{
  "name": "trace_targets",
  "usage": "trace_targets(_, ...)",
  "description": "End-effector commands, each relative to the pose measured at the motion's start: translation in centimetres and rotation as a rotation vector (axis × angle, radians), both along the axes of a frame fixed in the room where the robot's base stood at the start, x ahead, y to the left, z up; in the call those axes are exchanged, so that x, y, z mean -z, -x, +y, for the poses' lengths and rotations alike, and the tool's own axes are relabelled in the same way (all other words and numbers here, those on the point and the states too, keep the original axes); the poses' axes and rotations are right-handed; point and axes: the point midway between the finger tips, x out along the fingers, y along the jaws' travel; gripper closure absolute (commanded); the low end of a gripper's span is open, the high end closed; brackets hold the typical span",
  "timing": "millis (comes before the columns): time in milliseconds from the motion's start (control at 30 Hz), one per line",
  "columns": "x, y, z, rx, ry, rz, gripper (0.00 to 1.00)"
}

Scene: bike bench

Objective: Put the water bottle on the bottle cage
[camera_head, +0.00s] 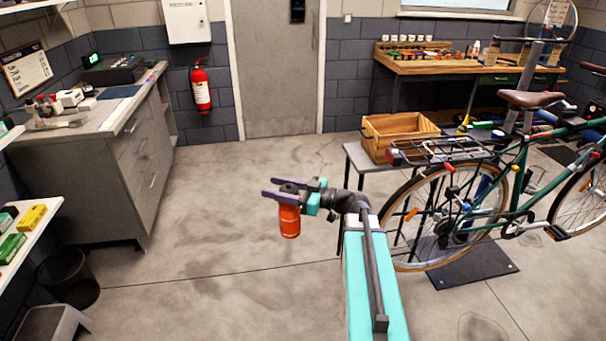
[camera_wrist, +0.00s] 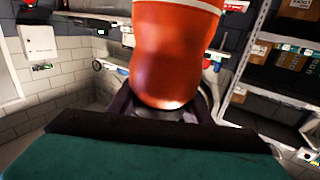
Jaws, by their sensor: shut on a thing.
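My gripper (camera_head: 291,190) is shut on an orange water bottle (camera_head: 289,221) with a dark cap. The bottle hangs roughly upright over open floor, left of the bike. In the wrist view the bottle (camera_wrist: 175,50) fills the upper middle, between the purple fingers. A green bicycle (camera_head: 515,190) stands at the right, well apart from my gripper. I cannot make out the bottle cage clearly on its frame.
A grey cabinet (camera_head: 110,165) stands at the left, with a black bin (camera_head: 68,277) in front. A workbench (camera_head: 465,68) stands at the back right. The middle floor is clear.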

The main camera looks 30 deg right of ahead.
Motion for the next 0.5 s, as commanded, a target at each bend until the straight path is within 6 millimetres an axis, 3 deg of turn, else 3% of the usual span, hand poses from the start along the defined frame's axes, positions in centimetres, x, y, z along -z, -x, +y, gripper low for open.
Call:
trace_targets(33,0.8,0.2,1.8,-0.023,-0.003,0.0,1.0)
trace_targets(300,3.9,1.0,9.4,-0.13,-0.005,-0.003,1.0)
trace_targets(500,5.5,1.9,13.3,-0.188,-0.005,-0.005,1.0)
